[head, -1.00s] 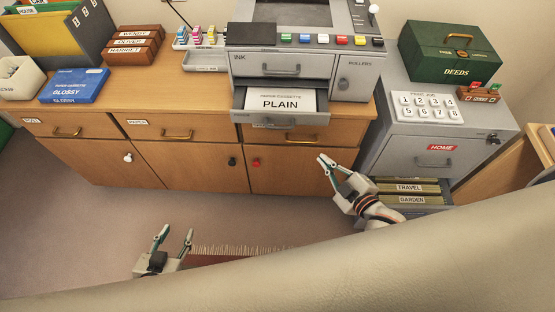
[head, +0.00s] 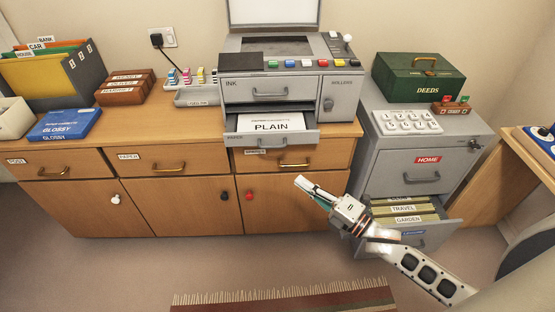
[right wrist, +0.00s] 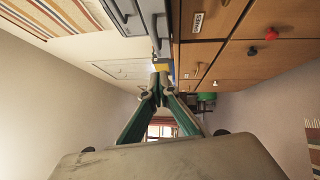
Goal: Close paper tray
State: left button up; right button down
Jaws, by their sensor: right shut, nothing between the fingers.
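The grey paper tray (head: 302,138) sticks out from the front of the grey printer (head: 270,92), over the wooden cabinet's edge. A paper cassette labelled PLAIN (head: 270,126) lies in it. My right gripper (head: 301,183) is shut and empty. In the head view it appears below and to the right of the tray, apart from it, in front of the cabinet doors. In the right wrist view the shut fingertips (right wrist: 161,82) meet near the middle, with grey and wooden furniture beyond them. My left gripper is out of view.
A grey filing cabinet (head: 380,160) stands right of the printer, its lower drawer (head: 440,232) open beside my right arm. Brass handles (head: 294,166) project from the wooden drawers. The printer's lid (head: 273,12) is up. Floor in front of the wooden cabinet is clear, with a striped rug (head: 290,302).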

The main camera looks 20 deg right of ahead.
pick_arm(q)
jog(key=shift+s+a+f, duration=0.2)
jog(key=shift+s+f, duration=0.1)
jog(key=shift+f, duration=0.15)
pick_arm(e)
jog(key=w+a+r, duration=0.1)
jog(key=w+a, duration=0.2)
jog(key=w, duration=0.8)
jog(key=shift+w+a+r, duration=0.2)
jog(key=shift+r, duration=0.2)
